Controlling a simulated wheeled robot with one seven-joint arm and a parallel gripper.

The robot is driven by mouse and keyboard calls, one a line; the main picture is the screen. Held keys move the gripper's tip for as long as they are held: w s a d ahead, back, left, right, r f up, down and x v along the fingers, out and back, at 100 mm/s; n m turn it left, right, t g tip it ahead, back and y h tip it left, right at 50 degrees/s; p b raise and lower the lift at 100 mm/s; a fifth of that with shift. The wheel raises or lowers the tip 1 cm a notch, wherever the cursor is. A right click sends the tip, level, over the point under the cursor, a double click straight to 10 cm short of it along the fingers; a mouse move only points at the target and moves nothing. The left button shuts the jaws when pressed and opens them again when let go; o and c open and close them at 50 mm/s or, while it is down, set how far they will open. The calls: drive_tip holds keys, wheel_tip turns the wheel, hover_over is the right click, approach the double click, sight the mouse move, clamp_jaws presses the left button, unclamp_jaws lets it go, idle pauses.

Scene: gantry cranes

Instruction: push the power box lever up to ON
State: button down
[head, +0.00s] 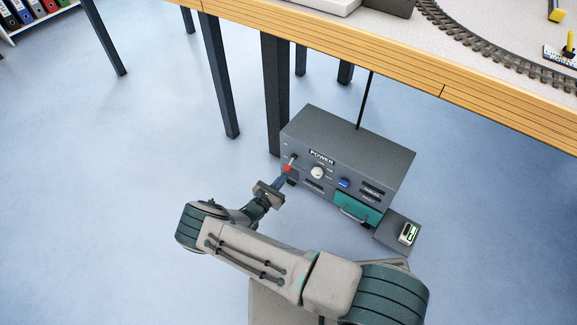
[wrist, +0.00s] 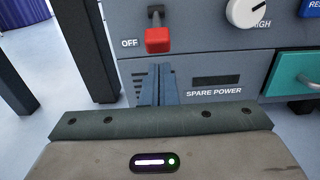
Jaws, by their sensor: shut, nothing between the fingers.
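The grey power box (head: 345,150) stands on the floor under the table edge. Its lever has a red handle (wrist: 158,40), also seen at the box's left front in the head view (head: 287,168). The handle sits beside the OFF label, at the lower end of a dark slot (wrist: 155,14). My gripper (wrist: 158,72) is shut and empty, its fingertips just below the red handle in the wrist view. In the head view my gripper (head: 281,182) is close to the box's left front. Whether the fingertips touch the handle I cannot tell.
The box also carries a white knob (head: 317,172), a blue button (head: 344,183) and a teal drawer (head: 357,208). A dark pad with a small device (head: 408,233) lies right of it. A table leg (head: 274,95) stands behind its left end. Floor at left is clear.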

sight(286, 168)
drive_tip(key=shift+w+d, duration=0.1)
drive_tip(key=shift+w+d, duration=0.4)
drive_tip(key=shift+w, duration=0.15)
drive_tip(key=shift+r, duration=0.2)
drive_tip(key=shift+r+p, duration=1.8)
drive_tip(key=shift+r, duration=0.6)
drive_tip(key=shift+f+b, duration=0.6)
drive_tip(key=shift+f, duration=0.1)
drive_tip(key=v, duration=0.7)
